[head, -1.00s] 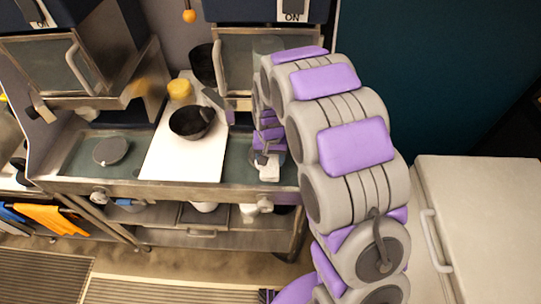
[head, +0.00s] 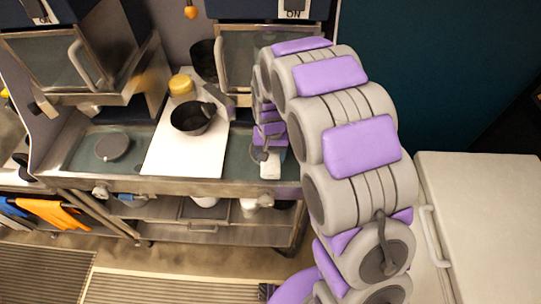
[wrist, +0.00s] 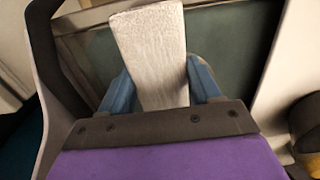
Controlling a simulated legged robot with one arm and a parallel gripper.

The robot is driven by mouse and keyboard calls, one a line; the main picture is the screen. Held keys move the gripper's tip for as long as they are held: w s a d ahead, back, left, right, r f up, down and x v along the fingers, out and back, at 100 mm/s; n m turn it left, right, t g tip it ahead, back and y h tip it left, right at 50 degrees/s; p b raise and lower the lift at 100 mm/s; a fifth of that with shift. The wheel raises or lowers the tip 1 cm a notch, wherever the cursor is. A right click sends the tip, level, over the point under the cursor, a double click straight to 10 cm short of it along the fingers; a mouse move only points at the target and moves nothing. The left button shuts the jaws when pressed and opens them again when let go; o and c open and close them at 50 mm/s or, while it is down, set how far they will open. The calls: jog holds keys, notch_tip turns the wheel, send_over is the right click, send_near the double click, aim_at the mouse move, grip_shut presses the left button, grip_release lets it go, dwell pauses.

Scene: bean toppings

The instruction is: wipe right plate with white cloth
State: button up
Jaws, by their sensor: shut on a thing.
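My gripper (wrist: 160,88) is shut on the white cloth (wrist: 150,50), a pale, textured strip between its two blue fingers. In the head view the cloth (head: 270,169) shows as a small white patch below the end of my arm, near the counter's front edge. The right plate (head: 237,162) looks like the dark green flat surface right of the white board, partly hidden by my arm. It also shows behind the cloth in the wrist view (wrist: 230,50). I cannot tell whether the cloth touches it.
A white board (head: 180,161) holds a black bowl (head: 190,120) and a yellow item (head: 181,84). A grey disc (head: 112,147) lies on the left green surface. A dark pot (head: 203,58) stands behind. A white cabinet (head: 485,225) is at the right.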

aim_at(270, 174)
jog(key=shift+r, duration=0.3)
jog(key=shift+s+a+r, duration=0.1)
jog(key=shift+s+r, duration=0.1)
jog(key=shift+s, duration=0.4)
jog(key=shift+s+r, duration=0.15)
jog(key=shift+s, duration=0.45)
jog(key=shift+s+a+r, duration=0.1)
jog(key=shift+s+r, duration=0.15)
jog(key=shift+s, duration=0.8)
jog(key=shift+s+d+r, duration=0.1)
jog(key=shift+s+r, duration=0.1)
jog(key=shift+s, duration=0.9)
jog(key=shift+s+a+r, duration=0.1)
jog(key=shift+s+r, duration=0.15)
jog(key=shift+s, duration=0.8)
jog(key=shift+w, duration=0.15)
